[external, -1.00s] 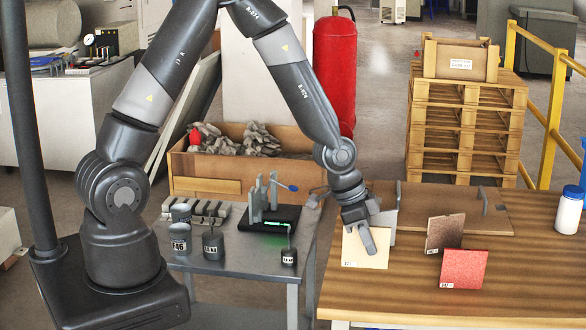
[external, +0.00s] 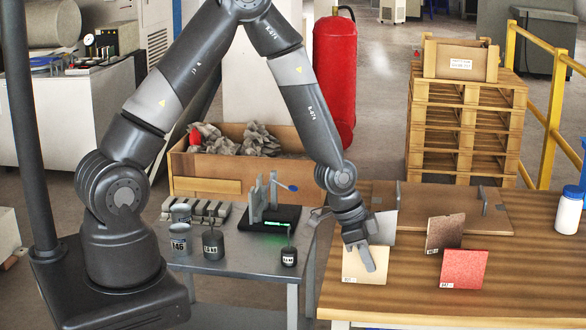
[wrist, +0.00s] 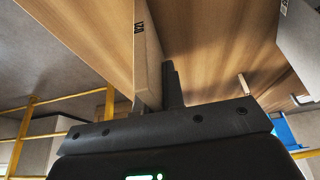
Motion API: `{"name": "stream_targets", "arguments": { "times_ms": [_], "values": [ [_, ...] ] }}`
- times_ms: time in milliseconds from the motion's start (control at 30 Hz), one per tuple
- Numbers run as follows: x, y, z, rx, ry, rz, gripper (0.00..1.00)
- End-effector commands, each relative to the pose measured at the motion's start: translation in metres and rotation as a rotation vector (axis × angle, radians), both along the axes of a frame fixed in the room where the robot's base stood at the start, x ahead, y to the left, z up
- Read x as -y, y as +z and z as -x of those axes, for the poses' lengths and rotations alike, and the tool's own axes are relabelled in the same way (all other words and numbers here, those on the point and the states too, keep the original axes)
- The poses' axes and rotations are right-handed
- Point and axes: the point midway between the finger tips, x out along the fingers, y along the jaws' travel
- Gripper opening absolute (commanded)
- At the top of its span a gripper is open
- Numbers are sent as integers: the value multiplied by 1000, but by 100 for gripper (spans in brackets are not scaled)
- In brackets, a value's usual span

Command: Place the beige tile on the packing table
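The beige tile (external: 352,268), with a small label at its lower left corner, stands near-upright by the left end of the wood-topped table (external: 440,308). My gripper (external: 366,258) is shut on its upper part, with one finger lying across the face turned to the external camera. The wrist view shows the tile (wrist: 148,62) edge-on at my gripper (wrist: 160,100), with a finger on its right. I cannot tell whether the tile's lower edge touches the tabletop.
A grey tile (external: 385,229) stands just behind. A brown tile (external: 445,233) and a red tile (external: 463,268) stand to the right. A white bottle (external: 569,212) is at the far right. The grey side table (external: 225,262) holds weights. The front right tabletop is clear.

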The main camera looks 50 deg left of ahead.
Motion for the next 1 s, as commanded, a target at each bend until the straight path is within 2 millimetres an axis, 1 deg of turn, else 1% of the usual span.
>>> {"name": "stream_targets", "arguments": {
  "times_ms": [33,233,467,567,667,767,1000],
  "values": [
    [0,0,0,0,0,0,13],
    [0,0,0,0,0,0,29],
    [0,1,0,0,0,0,30],
    [0,4,0,0,0,0,30],
    [-3,12,2,2,1,1,30],
    [-7,26,6,3,1,0,30],
    [-20,66,17,3,4,0,30]
  ]
}}
